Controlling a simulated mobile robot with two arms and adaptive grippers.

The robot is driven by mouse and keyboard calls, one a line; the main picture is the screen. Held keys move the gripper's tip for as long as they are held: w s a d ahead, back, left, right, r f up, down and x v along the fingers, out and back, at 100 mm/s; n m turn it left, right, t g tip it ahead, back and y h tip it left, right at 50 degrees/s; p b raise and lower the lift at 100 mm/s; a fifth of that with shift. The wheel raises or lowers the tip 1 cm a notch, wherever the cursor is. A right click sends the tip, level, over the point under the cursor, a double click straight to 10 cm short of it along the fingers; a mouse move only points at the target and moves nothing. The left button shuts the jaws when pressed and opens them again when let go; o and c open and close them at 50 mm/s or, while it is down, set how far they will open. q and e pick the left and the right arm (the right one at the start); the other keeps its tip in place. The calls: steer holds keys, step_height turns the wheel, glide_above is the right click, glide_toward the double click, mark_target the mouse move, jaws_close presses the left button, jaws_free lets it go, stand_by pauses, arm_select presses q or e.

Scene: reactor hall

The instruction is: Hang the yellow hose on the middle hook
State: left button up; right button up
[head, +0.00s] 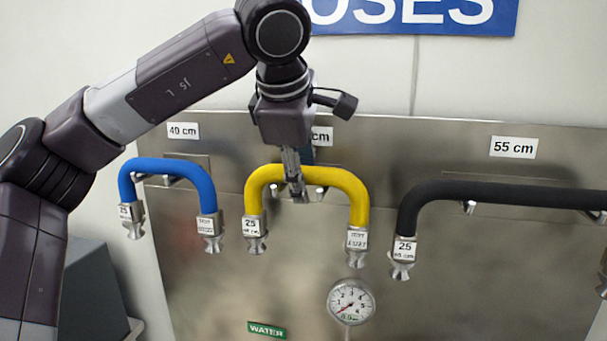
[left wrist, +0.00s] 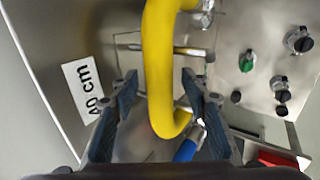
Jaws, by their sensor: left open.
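The yellow hose (head: 347,183) is an arch with metal couplings at both lower ends. It is at the middle hook (head: 320,192), whose pegs show just under its top bend, so it appears to hang there. My left gripper (head: 296,188) is at the top of the arch, pointing down, and hides part of it. In the left wrist view the yellow hose (left wrist: 160,75) runs between the spread fingers of the left gripper (left wrist: 158,88). The fingers stand apart on both sides of it. My right gripper is not in view.
A blue hose (head: 170,167) hangs at left under the 40 cm label (head: 183,131). A black hose (head: 500,193) hangs at right under the 55 cm label (head: 513,147). A pressure gauge (head: 351,301) is below on the steel panel (head: 230,285). Knobs (left wrist: 299,40) show in the wrist view.

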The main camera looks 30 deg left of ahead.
arm_select(q)
steer(key=shift+r, duration=0.1)
steer(key=w+a+r+p+v, duration=0.15)
steer(key=p+v, duration=0.25)
steer(key=v, duration=1.1)
steer(key=s+d+p, duration=0.1)
steer(key=s+d, duration=0.2)
steer(key=s, duration=0.7)
steer(key=shift+s+d+f+p, duration=0.3)
steer(key=shift+d+p, duration=0.05)
